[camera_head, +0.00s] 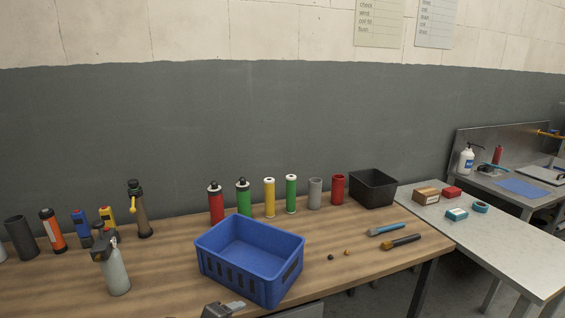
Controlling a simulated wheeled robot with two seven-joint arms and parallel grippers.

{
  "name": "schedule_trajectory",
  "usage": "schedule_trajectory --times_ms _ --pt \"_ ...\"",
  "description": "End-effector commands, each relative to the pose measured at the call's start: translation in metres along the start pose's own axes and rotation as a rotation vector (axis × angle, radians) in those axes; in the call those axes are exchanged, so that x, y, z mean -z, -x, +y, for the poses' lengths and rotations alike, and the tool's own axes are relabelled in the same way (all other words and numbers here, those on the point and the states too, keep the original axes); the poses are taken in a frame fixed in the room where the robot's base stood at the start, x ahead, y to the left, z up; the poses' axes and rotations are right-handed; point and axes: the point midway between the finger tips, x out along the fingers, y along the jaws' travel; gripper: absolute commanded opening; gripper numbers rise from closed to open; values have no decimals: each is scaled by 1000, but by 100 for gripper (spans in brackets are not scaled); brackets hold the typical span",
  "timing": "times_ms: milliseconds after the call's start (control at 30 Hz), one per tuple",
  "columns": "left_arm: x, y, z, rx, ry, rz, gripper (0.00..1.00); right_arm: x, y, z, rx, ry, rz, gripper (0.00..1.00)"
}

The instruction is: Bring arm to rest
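The wooden workbench (180,275) fills the lower left and middle. On it stands an empty blue crate (250,277) with slotted sides.
A grey spray bottle (116,272) stands left of the crate. Several bottles and cylinders line the back, with a black bin (373,188) at right. Two brushes (401,242) lie on the right end. A light grey table (510,250) adjoins, holding small boxes.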

Motion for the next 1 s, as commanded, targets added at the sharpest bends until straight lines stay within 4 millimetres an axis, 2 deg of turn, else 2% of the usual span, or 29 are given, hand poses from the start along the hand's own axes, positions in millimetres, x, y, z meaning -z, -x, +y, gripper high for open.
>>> schedule_trajectory --times_ms 33,133,267,300,433,500,900,1000 --pt "18 4 15 1 144 3 62 0 0 0 0 0 0 36" --pt "34 17 40 -10 441 -38 62 0 0 0 0 0 0 36" --pt "40 42 90 -70 839 -138 62 0 0 0 0 0 0 36" --pt "41 52 107 -96 953 -177 62 0 0 0 0 0 0 36" --pt "42 83 164 -184 1237 -308 62 -1 0 2 -2 1 -1 36" --pt "43 99 187 -218 1363 -374 62 1 0 -3 4 -1 2 36" --pt "62 187 288 -387 1848 -710 62 -1 0 2 -2 1 -1 36" --pt "60 157 306 -397 1832 -704 62 1 0 0 0 0 1 36"
